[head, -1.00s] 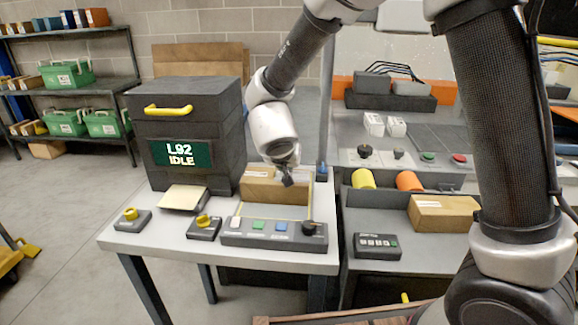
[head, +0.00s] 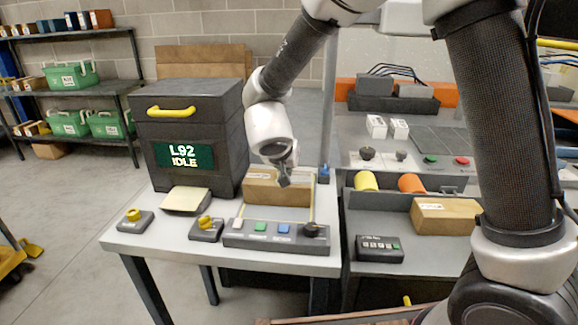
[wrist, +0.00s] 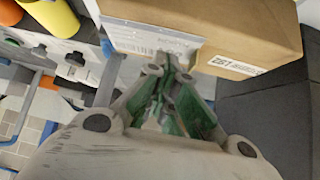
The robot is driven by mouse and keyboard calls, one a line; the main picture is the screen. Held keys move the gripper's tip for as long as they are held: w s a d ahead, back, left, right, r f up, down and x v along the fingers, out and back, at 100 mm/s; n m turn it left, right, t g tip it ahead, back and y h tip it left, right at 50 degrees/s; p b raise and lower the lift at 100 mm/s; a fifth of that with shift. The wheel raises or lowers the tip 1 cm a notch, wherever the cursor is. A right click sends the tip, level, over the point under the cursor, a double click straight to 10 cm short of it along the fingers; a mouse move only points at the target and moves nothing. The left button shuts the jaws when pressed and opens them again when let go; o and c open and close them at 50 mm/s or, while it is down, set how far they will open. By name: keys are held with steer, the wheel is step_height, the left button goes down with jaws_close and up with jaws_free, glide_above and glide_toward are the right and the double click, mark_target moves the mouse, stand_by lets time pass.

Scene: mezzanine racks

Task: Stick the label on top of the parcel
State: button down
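The brown parcel (head: 275,193) sits on the left table, behind the button panel; it also shows in the wrist view (wrist: 240,25). My gripper (head: 284,180) is at the parcel's upper edge. In the wrist view my gripper (wrist: 168,75) has its green-padded fingers drawn together at the edge of the white label (wrist: 140,38), which carries print and a barcode. The label lies flat over the parcel's face there; whether it touches the parcel cannot be told. A smaller printed tag (wrist: 237,66) is on another face of the parcel.
A dark machine (head: 190,130) reading "L92 IDLE" stands left of the parcel. The button panel (head: 275,236) is in front. A second parcel (head: 445,215) lies on the right bench, near the yellow roll (head: 366,181) and orange roll (head: 411,183).

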steer(key=shift+a, duration=0.15)
steer(key=shift+r+m+h, duration=0.1)
steer(key=shift+m+h, duration=0.2)
steer(key=shift+a, duration=0.35)
stand_by(0.4)
steer(key=shift+f, duration=0.6)
stand_by(1.4)
steer(key=c, duration=1.6)
jaws_free()
steer(key=shift+o, duration=0.2)
steer(key=o, duration=0.4)
